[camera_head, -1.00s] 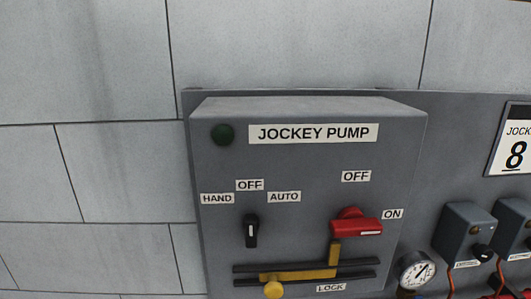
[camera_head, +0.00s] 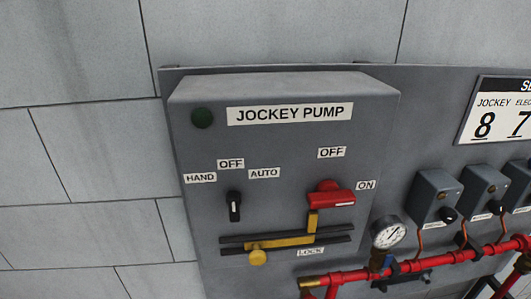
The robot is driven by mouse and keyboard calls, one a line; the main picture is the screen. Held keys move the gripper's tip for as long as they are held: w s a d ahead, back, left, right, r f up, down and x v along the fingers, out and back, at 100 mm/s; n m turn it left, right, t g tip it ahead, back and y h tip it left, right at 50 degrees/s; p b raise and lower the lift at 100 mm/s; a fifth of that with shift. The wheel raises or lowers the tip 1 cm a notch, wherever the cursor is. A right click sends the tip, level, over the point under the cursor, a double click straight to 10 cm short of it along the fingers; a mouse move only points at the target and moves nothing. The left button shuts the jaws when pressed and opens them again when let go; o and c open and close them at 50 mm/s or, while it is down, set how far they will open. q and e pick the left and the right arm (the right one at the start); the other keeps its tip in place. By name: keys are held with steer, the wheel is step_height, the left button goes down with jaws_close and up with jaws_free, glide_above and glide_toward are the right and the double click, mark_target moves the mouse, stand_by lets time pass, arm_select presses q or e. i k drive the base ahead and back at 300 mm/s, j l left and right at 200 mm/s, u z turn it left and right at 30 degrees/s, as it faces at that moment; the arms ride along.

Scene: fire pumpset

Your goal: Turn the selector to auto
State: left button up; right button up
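The selector (camera_head: 234,206) is a small black knob with a white mark on the grey jockey pump box (camera_head: 285,120). It stands about upright, near the OFF label (camera_head: 231,163). The HAND label (camera_head: 200,178) is to its upper left and the AUTO label (camera_head: 264,173) to its upper right. A red switch (camera_head: 331,194) sits to the right, its handle toward the ON label (camera_head: 366,185). Below is a yellow sliding latch (camera_head: 285,240) with a round knob, on dark rails by the LOCK label. Neither gripper shows in the head view.
A pressure gauge (camera_head: 388,234), red pipes (camera_head: 440,258) and several small grey switch boxes (camera_head: 435,196) are at the lower right. A sign (camera_head: 497,110) with numbers hangs at the upper right. Bare wall blocks are to the left.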

mark_target(233, 200)
steer(key=j+z, duration=0.3)
steer(key=j, duration=0.4)
steer(key=j+z, duration=0.3)
steer(key=j, duration=0.35)
